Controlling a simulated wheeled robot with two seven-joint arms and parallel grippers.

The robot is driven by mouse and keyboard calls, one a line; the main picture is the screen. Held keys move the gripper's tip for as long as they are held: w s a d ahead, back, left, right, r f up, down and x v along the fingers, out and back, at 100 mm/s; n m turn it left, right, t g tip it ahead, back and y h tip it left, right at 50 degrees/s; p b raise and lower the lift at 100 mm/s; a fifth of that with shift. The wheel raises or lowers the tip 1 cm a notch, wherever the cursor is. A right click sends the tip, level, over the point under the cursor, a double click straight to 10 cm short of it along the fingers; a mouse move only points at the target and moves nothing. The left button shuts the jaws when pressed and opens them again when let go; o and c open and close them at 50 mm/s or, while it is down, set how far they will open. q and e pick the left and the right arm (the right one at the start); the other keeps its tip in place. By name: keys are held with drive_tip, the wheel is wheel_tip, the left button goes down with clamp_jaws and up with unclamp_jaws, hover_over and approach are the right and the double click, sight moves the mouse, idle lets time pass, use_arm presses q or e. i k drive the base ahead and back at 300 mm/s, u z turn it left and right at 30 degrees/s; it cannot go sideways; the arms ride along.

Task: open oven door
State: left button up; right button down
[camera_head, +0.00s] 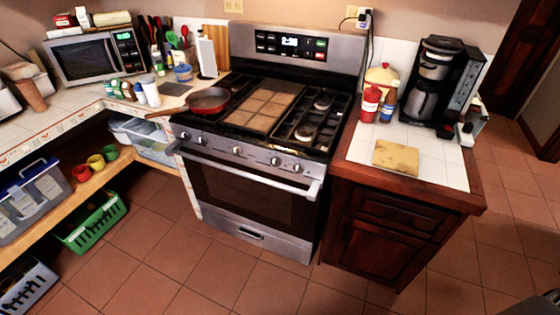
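The oven (262,150) is a stainless steel range with a dark cooktop, set between the tiled counters. Its oven door (250,191) is on the front, with a dark window, and looks closed. A light metal handle bar (245,172) runs across the top of the door, below a row of knobs (236,150). Neither of my grippers can be made out in the view. A dark grey shape shows at the bottom right corner, too cut off to identify.
The tiled floor (190,265) in front of the oven is clear. A dark wood cabinet (385,230) adjoins it at the right. A low shelf (60,220), a green basket (92,222) and a grey crate (25,285) stand at the left. A red pan (208,101) sits on the cooktop.

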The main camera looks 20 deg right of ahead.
sight(285, 204)
drive_tip(key=u, duration=0.05)
drive_tip(key=k, duration=0.5)
drive_tip(key=z, duration=1.2)
drive_tip(key=i, duration=1.4)
drive_tip(key=u, duration=0.4)
